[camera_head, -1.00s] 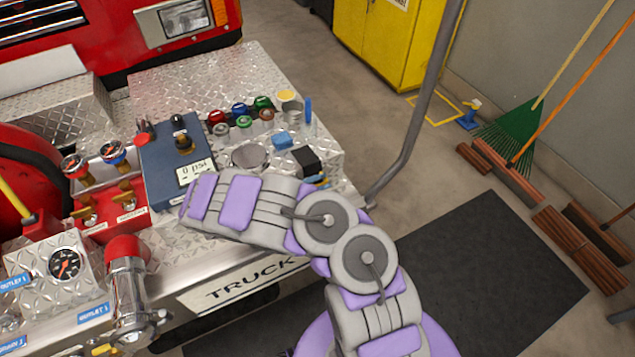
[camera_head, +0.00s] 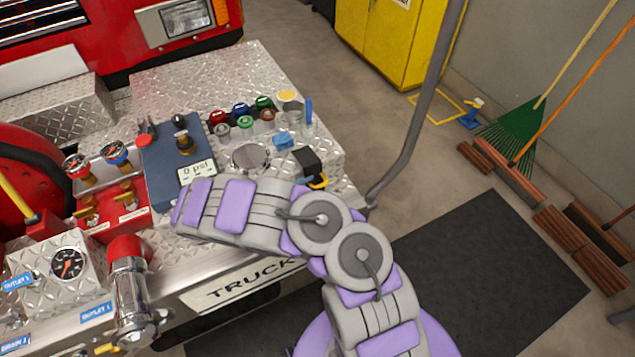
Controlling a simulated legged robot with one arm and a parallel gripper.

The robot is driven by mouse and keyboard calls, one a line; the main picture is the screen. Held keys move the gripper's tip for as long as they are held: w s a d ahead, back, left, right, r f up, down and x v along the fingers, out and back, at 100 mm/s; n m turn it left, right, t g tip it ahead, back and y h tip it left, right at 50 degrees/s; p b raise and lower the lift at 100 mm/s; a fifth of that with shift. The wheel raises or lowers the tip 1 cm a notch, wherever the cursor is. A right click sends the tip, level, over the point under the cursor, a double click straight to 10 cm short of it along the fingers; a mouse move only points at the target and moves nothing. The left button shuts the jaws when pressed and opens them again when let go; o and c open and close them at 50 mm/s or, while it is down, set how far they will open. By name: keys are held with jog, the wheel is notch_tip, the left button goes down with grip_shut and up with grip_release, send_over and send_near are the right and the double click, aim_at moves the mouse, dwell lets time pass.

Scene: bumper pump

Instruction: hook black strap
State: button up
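A small black piece (camera_head: 307,160) sits at the right end of the truck's bumper top. A yellow loop (camera_head: 318,182) shows at its lower edge, partly behind my arm. I cannot tell whether this is the black strap; no long strap shows clearly. My arm reaches from the bottom right over the front edge of the bumper, its far end pointing left below the blue gauge box. My gripper's fingers do not show; they are hidden by or beyond the end of the arm.
The blue box (camera_head: 166,162) has a "0 psi" display. Coloured caps (camera_head: 241,110), a round metal lid (camera_head: 250,158) and a blue block (camera_head: 284,140) stand nearby. A grey pole (camera_head: 424,110) rises right of the bumper. Gauges and valves (camera_head: 103,190) crowd the left.

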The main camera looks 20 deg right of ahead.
jog(key=a+p, duration=0.1)
jog(key=a, duration=1.1)
jog(key=shift+s+a+p, duration=0.15)
jog(key=shift+a+p, duration=0.2)
jog(key=shift+a, duration=0.05)
jog(key=shift+c, duration=0.3)
